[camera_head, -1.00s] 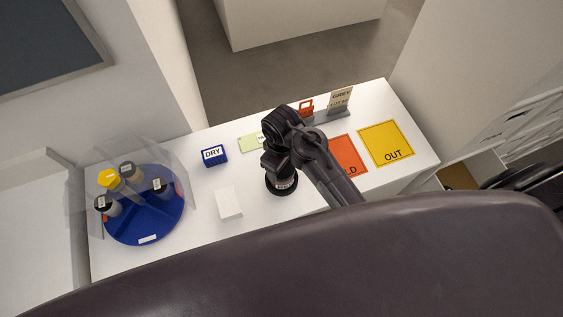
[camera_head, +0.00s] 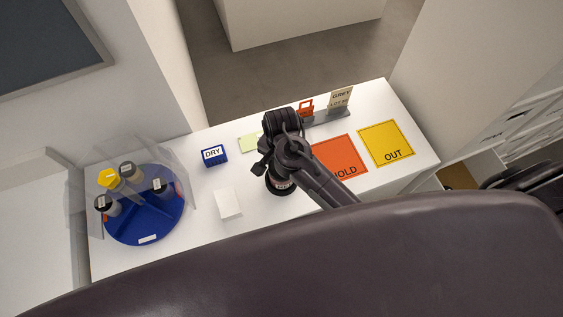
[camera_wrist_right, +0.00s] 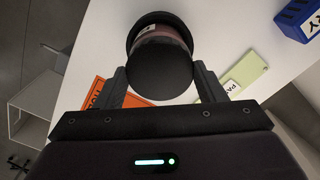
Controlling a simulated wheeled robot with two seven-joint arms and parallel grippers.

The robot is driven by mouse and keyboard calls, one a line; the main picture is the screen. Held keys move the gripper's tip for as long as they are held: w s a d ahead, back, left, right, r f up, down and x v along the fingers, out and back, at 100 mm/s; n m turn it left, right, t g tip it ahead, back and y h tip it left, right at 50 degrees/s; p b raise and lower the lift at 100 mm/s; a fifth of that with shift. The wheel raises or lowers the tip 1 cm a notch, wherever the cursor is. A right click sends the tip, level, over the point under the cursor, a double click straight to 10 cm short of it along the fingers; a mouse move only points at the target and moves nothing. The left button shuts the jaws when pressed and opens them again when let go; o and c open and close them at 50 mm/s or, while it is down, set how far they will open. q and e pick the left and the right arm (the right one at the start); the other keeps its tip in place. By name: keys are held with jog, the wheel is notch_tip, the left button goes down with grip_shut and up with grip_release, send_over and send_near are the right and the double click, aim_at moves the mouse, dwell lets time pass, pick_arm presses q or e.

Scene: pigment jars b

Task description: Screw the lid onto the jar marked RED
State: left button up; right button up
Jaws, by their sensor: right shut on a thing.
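A dark jar stands upright in a black round holder (camera_head: 281,187) near the middle of the table, mostly hidden by my right arm in the head view. The jar's brownish-pink side (camera_wrist_right: 160,35) and part of a white label show in the right wrist view; the label's word is not readable. A black round lid (camera_wrist_right: 160,75) covers the jar's top from this angle; I cannot tell how far it is seated. My right gripper (camera_wrist_right: 160,80) is shut on the lid, one finger on each side. My left gripper is not in view.
A blue turntable (camera_head: 150,222) with several jars and clear panels stands left. A blue DRY block (camera_head: 214,156), green card (camera_head: 249,143) and white block (camera_head: 228,203) lie nearby. The orange HOLD mat (camera_head: 342,152), yellow OUT mat (camera_head: 386,143) and GREY sign (camera_head: 341,98) are right.

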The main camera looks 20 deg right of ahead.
jog(key=o, duration=1.3)
jog(key=shift+o, duration=0.2)
